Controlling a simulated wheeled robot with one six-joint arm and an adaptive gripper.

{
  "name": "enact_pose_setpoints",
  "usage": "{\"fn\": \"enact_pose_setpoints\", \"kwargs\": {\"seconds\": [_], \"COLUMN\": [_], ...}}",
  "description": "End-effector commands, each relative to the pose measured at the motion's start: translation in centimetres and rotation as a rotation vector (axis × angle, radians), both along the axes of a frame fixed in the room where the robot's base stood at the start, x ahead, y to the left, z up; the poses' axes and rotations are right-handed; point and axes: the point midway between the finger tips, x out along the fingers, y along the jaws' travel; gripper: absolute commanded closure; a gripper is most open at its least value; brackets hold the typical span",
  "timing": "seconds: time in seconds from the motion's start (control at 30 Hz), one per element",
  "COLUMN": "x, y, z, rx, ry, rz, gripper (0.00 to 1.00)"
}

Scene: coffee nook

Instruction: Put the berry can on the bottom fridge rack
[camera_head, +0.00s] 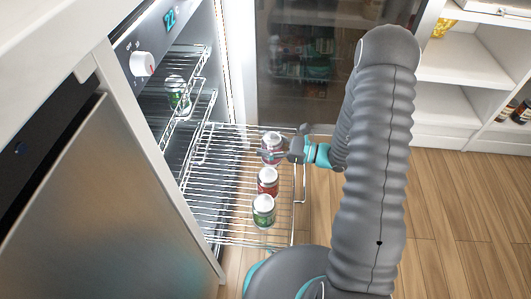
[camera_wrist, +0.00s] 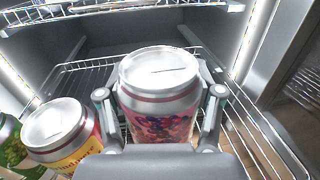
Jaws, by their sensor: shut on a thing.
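The berry can (camera_head: 271,157), pinkish with a silver lid, is at the far end of a row of cans over the pulled-out bottom fridge rack (camera_head: 225,190). My gripper (camera_head: 279,153) is shut around it from the right. In the wrist view the berry can (camera_wrist: 160,122) stands upright between the two fingers (camera_wrist: 159,108), its berry print facing the camera. I cannot tell whether its base touches the wires, as its lower part is hidden.
A red-and-yellow can (camera_head: 267,183) and a green can (camera_head: 263,211) stand nearer on the bottom rack. Another green can (camera_head: 177,93) is on a higher rack (camera_head: 196,117). The rack's left part is clear. The open glass door (camera_head: 310,70) stands behind.

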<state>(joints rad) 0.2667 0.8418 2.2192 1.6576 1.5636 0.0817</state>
Motion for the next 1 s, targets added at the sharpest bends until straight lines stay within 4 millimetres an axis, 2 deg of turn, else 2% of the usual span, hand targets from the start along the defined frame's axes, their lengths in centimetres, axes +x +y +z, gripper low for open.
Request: {"fn": "enact_pose_setpoints", "kwargs": {"seconds": [0.17,0.43,0.83,0.87,0.93,1.0], "x": [0.2,0.2,0.2,0.2,0.2,0.2], "y": [0.3,0.3,0.3,0.3,0.3,0.3], "z": [-0.7,-4.1,-4.5,-4.5,-4.5,-4.5], "rx": [0.001,0.002,0.001,0.0,0.0,0.0], "ry": [0.001,0.002,-0.001,0.0,0.0,0.0], "rz": [0.0,0.0,0.0,0.0,0.0,0.0], "gripper": [0.88,0.88,0.88,0.3,0.12,0.09]}}
